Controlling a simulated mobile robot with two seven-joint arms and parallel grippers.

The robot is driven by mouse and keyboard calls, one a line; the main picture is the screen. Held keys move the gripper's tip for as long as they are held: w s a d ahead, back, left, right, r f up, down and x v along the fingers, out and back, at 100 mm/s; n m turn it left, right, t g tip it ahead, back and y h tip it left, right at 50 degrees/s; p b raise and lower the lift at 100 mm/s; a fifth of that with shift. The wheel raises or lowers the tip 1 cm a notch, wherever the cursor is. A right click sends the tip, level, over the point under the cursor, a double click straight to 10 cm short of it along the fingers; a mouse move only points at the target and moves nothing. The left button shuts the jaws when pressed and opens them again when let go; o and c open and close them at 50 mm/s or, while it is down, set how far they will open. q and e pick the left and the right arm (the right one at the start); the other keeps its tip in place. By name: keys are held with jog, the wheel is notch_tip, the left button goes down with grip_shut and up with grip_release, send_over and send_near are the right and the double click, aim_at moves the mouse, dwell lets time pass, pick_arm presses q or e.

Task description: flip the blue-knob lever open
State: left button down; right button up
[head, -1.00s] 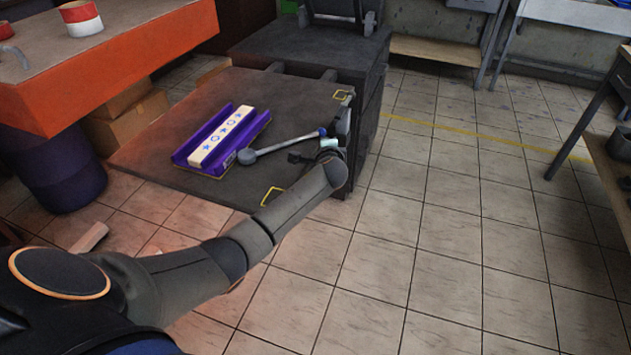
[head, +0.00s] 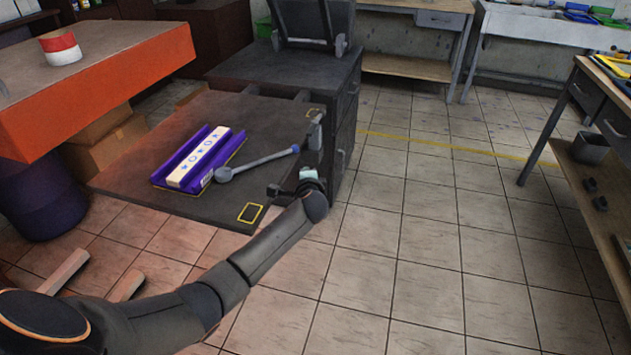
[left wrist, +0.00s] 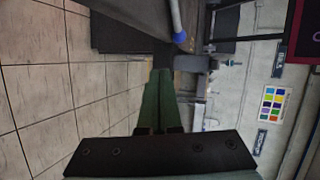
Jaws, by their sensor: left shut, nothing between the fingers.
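The lever is a grey rod (head: 262,161) lying slantwise over the dark platform in the head view. It has a round grey end (head: 224,174) on the left and a small blue knob (head: 295,148) on the right. In the left wrist view the blue knob (left wrist: 180,37) shows at the top, beyond and to the right of the fingertips. My left gripper (head: 275,189) is at the platform's right edge, on the near side of the lever and apart from it. In the left wrist view its green fingers (left wrist: 158,98) are shut and empty. My right gripper is not in view.
A purple tray (head: 160,179) holding a white strip with blue marks (head: 200,157) lies left of the lever on the platform (head: 130,175). An orange-edged table (head: 100,90) stands at left. Tiled floor (head: 420,240) is clear at right.

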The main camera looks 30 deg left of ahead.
pick_arm(q)
jog(key=d+v, duration=0.1)
jog(key=v, duration=0.5)
jog(key=shift+w+d+r+p, duration=0.2)
jog(key=shift+p, duration=0.25)
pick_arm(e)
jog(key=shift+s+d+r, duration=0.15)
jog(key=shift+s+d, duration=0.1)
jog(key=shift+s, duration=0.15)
pick_arm(q)
jog(key=s+d+f+n+g+h+p, duration=0.15)
jog(key=s+d+f+h+p, duration=0.35)
jog(key=s+d+f, duration=0.55)
jog(key=s+d+n+h+p, duration=0.1)
jog(key=s+d+n+h, duration=0.1)
jog(key=s, duration=0.8)
jog(key=s+d+n+h+p, duration=0.1)
jog(key=s+d+n+h, duration=0.2)
jog(key=s, duration=0.8)
jog(key=shift+d+f+n+g, duration=0.4)
jog(key=shift+d+n, duration=0.2)
jog(key=shift+n, duration=0.65)
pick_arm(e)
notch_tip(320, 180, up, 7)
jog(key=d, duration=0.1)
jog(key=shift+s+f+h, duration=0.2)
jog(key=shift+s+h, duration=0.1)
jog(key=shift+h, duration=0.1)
